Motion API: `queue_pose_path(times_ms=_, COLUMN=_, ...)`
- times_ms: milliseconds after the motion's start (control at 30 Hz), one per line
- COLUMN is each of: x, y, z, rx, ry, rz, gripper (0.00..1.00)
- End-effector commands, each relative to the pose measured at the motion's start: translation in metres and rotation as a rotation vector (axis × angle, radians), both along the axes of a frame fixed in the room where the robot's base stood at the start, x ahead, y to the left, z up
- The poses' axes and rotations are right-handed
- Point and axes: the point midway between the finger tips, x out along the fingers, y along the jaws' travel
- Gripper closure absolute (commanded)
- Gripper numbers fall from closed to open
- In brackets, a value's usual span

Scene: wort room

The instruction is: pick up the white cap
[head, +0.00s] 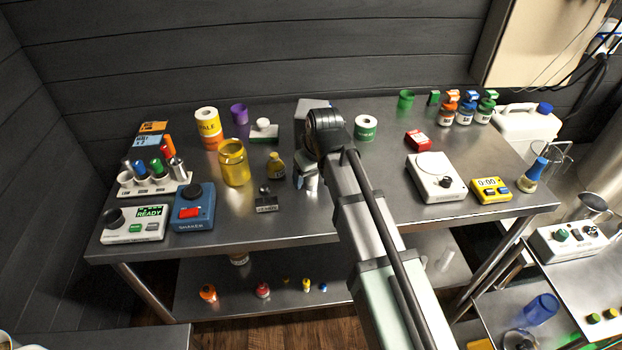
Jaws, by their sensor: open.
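A small white round piece (263,123), which looks like the white cap, sits on a low green-and-white block (262,136) toward the back of the steel table. My gripper (304,182) is above the middle of the table, to the right of and nearer than the white piece, and apart from it. It is open and I see nothing held. The wrist hides part of the gripper and part of a grey box behind it.
A yellow jar (234,163), a small yellow bottle (276,166) and a purple cup (240,120) stand near the white piece. A green-labelled roll (366,127) stands right of my arm. The steel table (330,222) has clear room at its front middle.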

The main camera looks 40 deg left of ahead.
Motion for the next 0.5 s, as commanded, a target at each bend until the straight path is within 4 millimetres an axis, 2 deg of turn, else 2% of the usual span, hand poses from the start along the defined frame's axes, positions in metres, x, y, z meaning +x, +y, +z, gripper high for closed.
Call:
queue_pose_path(times_ms=267, x=0.0004, y=0.0012, z=-0.0043, rx=0.001, ry=0.0, rz=0.0, gripper=0.26)
queue_pose_path(times_ms=500, x=0.0004, y=0.0012, z=-0.0042, rx=0.001, ry=0.0, rz=0.0, gripper=0.48)
